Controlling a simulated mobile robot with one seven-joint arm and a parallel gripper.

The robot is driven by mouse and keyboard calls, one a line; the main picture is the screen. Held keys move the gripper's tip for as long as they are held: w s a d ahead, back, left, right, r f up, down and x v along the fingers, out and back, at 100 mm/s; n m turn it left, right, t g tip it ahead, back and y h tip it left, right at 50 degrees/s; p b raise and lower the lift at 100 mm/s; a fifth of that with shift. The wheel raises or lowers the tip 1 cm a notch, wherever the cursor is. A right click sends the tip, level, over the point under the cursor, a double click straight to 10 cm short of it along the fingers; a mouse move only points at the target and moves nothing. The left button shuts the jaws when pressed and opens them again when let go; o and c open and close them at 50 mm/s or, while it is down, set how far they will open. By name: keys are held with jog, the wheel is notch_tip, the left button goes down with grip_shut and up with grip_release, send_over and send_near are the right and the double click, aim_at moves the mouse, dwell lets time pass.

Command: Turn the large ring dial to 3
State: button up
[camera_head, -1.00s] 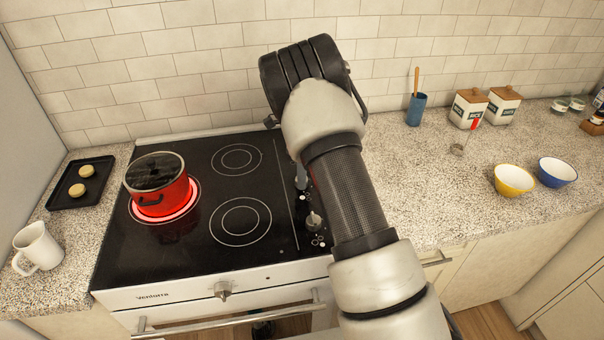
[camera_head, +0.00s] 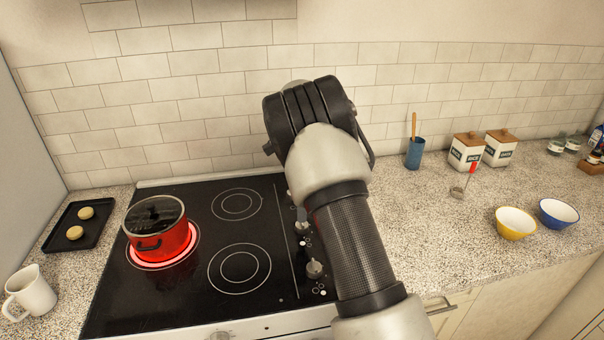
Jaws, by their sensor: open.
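The cooktop (camera_head: 190,300) has a control strip along its right side, beside my arm. On it stand a grey knob (camera_head: 314,268) and a second knob (camera_head: 301,222) farther back, partly covered by my arm. Small white marks lie around them, too small to read. Another knob (camera_head: 221,336) shows at the oven's front edge, cut by the picture's bottom. I cannot tell which of these is the large ring dial, or its setting. My arm rises over the right side of the cooktop, and my gripper is hidden behind its dark end joint.
A red pot (camera_head: 161,232) with a lid stands on a glowing burner at the left. A black tray (camera_head: 72,228) with two round pieces and a white mug (camera_head: 30,294) lie left of the cooktop. Bowls, canisters and a blue cup (camera_head: 414,153) stand on the right counter.

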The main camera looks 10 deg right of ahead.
notch_tip(320, 180, up, 12)
jog(key=shift+w+p, duration=0.3)
jog(key=shift+w, duration=0.05)
jog(key=shift+d, duration=0.1)
jog(key=s+r+n+t+y+p, duration=0.1)
jog(key=s+r+n+t+p, duration=0.15)
jog(key=s+r+n, duration=0.85)
jog(key=s+r+n+t+h, duration=0.1)
jog(key=s+n+t, duration=0.3)
jog(key=s, duration=2)
jog(key=n, duration=0.5)
jog(key=shift+s+a+r, duration=0.2)
jog(key=shift+a+r, duration=0.1)
jog(key=shift+r, duration=0.1)
